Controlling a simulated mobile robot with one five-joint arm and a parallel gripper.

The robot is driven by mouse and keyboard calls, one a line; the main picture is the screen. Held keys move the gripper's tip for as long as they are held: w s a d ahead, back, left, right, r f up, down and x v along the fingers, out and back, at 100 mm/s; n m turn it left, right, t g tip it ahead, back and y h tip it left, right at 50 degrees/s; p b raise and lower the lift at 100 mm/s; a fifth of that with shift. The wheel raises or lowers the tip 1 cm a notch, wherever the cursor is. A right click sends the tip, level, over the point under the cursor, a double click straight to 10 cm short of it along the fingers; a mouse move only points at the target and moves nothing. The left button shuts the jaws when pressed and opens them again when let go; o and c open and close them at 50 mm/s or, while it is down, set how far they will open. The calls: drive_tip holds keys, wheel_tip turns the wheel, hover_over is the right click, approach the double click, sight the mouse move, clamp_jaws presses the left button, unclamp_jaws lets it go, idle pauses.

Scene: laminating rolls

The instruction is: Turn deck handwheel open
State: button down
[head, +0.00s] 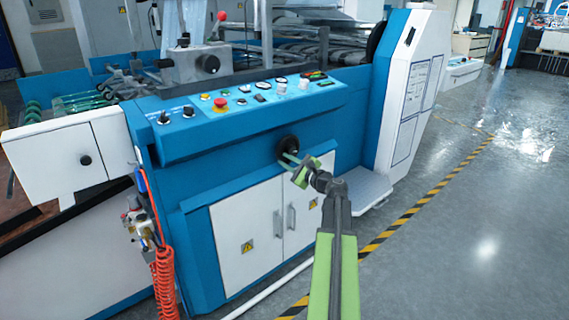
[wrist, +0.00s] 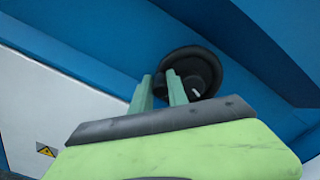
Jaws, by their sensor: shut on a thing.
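The deck handwheel is a small black round wheel (head: 287,145) on the blue front of the machine, below the control panel. My gripper (head: 288,158) reaches it from the front right, with its green fingers at the wheel. In the wrist view the black wheel (wrist: 205,72) has a pale mark near its hub. There my two green fingers (wrist: 160,88) meet its lower left, shut on the part of the wheel there. The fingertips partly cover the gripped part.
White cabinet doors (head: 265,235) with handles are below the wheel. The control panel (head: 245,100) with buttons and a red emergency stop juts out above. A coiled red hose (head: 165,280) hangs at left. Grey floor (head: 460,230) is open at right beyond a striped line.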

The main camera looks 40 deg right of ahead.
drive_tip(key=d+f+n+b, duration=0.3)
drive_tip(key=d+n, duration=0.4)
drive_tip(key=n, duration=1.2)
drive_tip(key=shift+s+f+n, duration=0.2)
drive_tip(key=shift+n, duration=0.2)
drive_tip(key=shift+d, duration=0.15)
drive_tip(key=c, duration=1.6)
unclamp_jaws()
drive_tip(key=shift+o, duration=0.2)
drive_tip(key=s+a, duration=0.1)
drive_tip(key=s, duration=1.6)
drive_tip(key=shift+s, duration=0.25)
